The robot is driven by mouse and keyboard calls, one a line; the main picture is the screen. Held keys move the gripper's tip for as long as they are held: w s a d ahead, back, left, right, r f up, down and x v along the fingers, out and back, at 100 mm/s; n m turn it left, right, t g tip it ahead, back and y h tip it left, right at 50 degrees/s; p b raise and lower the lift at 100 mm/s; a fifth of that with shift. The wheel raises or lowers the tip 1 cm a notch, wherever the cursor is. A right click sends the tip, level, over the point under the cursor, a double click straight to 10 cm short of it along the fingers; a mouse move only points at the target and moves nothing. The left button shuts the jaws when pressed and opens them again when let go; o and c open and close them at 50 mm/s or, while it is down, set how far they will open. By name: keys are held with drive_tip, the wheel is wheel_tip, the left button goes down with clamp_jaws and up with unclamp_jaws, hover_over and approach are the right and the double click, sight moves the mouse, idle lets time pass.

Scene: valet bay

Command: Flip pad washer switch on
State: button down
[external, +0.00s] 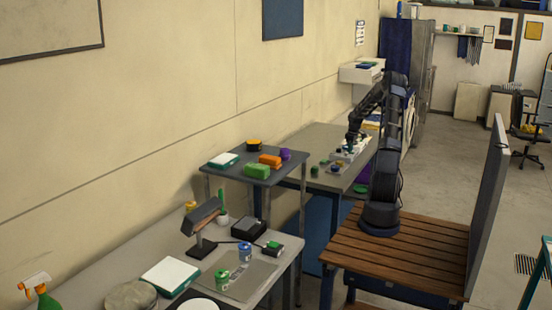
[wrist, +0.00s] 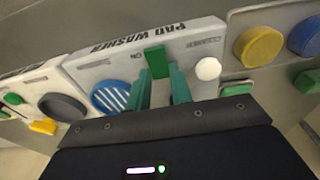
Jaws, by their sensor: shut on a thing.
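The pad washer panel (wrist: 95,68) is a pale box labelled "PAD WASHER" in the wrist view, seen tilted. Its green switch (wrist: 154,60) stands out from the face beside a small "ON" mark. My gripper (wrist: 160,80) has teal fingers, one on each side of the switch, and is shut on it. The fingertips hide the switch's lower part, and I cannot tell which position it is in. In the external view my gripper (external: 350,138) is down at the controls on the far grey bench (external: 318,137); the switch is too small to make out there.
On the panel sit a white round knob (wrist: 208,68) right of the fingers and a blue striped disc (wrist: 108,97) to the left. A yellow knob (wrist: 258,46) and a blue knob (wrist: 306,38) are farther right. A dark table (external: 235,172) with several items stands nearer.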

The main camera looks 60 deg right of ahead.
drive_tip(key=shift+s+t, duration=0.25)
drive_tip(key=shift+t, duration=0.55)
drive_tip(key=c, duration=1.2)
unclamp_jaws()
drive_tip(key=shift+c, duration=0.2)
drive_tip(key=v, duration=1)
drive_tip(key=shift+r, duration=0.4)
drive_tip(key=shift+s, duration=0.15)
